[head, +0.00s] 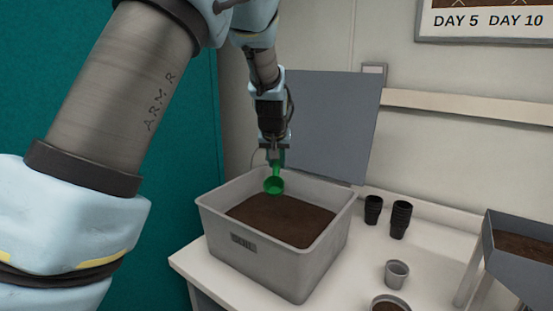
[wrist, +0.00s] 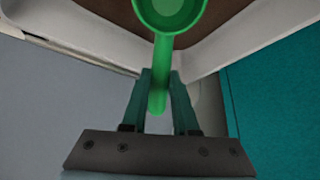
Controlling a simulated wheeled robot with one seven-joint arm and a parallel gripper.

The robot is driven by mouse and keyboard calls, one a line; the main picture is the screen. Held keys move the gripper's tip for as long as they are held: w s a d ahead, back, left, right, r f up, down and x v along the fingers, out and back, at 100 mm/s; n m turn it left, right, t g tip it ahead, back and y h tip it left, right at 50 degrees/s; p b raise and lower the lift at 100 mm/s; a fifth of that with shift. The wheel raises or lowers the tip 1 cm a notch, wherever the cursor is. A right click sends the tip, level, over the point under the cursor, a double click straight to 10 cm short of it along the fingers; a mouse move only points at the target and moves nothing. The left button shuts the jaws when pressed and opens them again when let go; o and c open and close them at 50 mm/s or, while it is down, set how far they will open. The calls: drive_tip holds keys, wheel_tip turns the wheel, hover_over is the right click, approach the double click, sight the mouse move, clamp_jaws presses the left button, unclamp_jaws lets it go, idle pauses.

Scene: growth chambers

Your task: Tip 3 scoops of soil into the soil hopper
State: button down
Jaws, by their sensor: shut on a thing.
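A green scoop (head: 273,185) hangs over the grey bin (head: 270,262), which holds dark brown soil (head: 285,217). My gripper (head: 275,160) is shut on the scoop's handle, above the back part of the bin. In the wrist view the scoop (wrist: 165,40) has its handle between the two fingers of my gripper (wrist: 160,85). The scoop's bowl is at the top of that view, with soil (wrist: 115,12) beyond it. The bowl looks green inside, with no soil clearly visible in it. I cannot tell for sure which thing is the soil hopper; a raised grey trough (head: 520,247) with soil stands at the right.
Black pots (head: 401,220) and a stack of them stand right of the bin. A grey cup (head: 396,273) and a round soil-filled container (head: 390,305) stand nearer on the white table (head: 345,285). A grey panel (head: 325,120) rises behind the bin. A teal wall (head: 185,180) is at the left.

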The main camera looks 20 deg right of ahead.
wheel_tip(320, 180, down, 17)
drive_tip(key=b, duration=1.1)
drive_tip(key=r+p, duration=0.4)
drive_tip(key=r+g+y+p, duration=0.1)
drive_tip(key=r+p, duration=0.4)
drive_tip(key=r+g+p, duration=0.1)
drive_tip(key=r+p, duration=0.3)
drive_tip(key=shift+w+d+r+p, duration=0.25)
drive_tip(key=shift+w+r+p, duration=0.05)
drive_tip(key=shift+w, duration=0.1)
drive_tip(key=shift+g+y, duration=0.4)
drive_tip(key=shift+g, duration=0.2)
drive_tip(key=shift+w+d+r, duration=0.1)
drive_tip(key=shift+w+r, duration=0.05)
drive_tip(key=shift+r, duration=2.4)
